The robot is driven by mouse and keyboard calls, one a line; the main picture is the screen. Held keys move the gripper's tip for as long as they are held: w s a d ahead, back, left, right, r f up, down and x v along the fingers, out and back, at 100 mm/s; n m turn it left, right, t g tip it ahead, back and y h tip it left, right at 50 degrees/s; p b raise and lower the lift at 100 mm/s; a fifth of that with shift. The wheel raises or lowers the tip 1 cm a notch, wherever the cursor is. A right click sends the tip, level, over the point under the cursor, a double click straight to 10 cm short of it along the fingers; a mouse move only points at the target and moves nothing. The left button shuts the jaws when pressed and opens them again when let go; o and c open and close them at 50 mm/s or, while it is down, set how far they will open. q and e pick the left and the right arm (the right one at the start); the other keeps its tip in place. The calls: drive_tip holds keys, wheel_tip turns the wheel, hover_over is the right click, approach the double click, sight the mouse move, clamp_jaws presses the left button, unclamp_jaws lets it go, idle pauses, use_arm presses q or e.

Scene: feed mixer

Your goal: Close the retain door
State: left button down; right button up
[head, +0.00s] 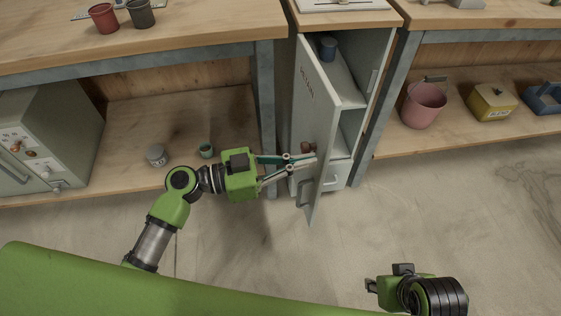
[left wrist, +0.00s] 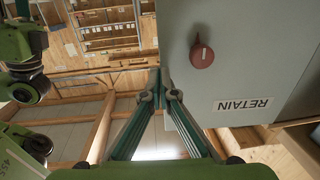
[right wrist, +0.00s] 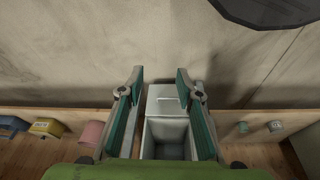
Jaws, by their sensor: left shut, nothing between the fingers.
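The retain door (head: 322,130) is a grey panel standing open at the narrow cabinet (head: 378,65), swung out toward me. A red-brown knob (head: 308,149) is on its outer face. The left wrist view shows the door (left wrist: 235,70) with its RETAIN label upside down and the knob (left wrist: 202,55). My left gripper (head: 308,164) is shut and empty, its fingertips close beside the door's outer face below the knob; contact is unclear. The shut fingertips also show in the left wrist view (left wrist: 160,80). My right gripper (right wrist: 160,82) is open and empty, away from the door.
A blue cup (head: 328,48) stands on a shelf inside the cabinet. A drawer (head: 332,182) is below. Workbenches flank the cabinet, with a pink bucket (head: 424,106) and yellow container (head: 492,101) on the right shelf. The floor (head: 430,225) in front is clear.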

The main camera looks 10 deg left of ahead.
use_arm(q)
drive_tip(key=shift+x, duration=0.9)
use_arm(e)
drive_tip(key=shift+w+f, duration=0.15)
drive_tip(key=shift+f, duration=0.3)
